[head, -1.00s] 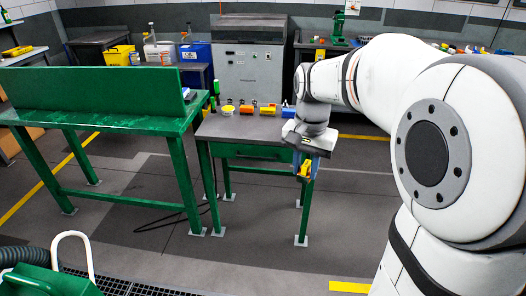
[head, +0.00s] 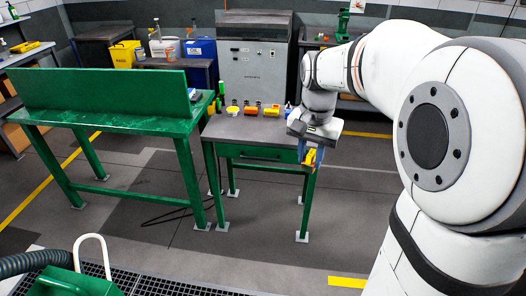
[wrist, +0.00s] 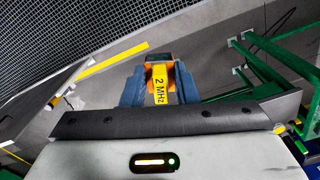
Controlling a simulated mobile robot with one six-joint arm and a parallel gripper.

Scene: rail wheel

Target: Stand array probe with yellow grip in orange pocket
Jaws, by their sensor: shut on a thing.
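My gripper (head: 311,158) hangs in front of the right front corner of the small green table, pointing down. In the wrist view, its blue fingers (wrist: 159,88) are shut on the array probe with the yellow grip (wrist: 159,84), which is marked "2 MHz". An orange part and a dark end show beyond the yellow. In the head view the yellow grip (head: 309,157) shows between the fingers, clear of the floor. Small orange items (head: 251,110) stand along the back of the table. They are too small to tell which is the orange pocket or whether it is empty.
The small green table (head: 243,130) has a clear front top. Yellow (head: 233,110) and blue (head: 289,110) items stand in its back row. A larger green bench (head: 100,122) with an upright panel is at left. A grey cabinet (head: 252,65) stands behind. Floor in front is open.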

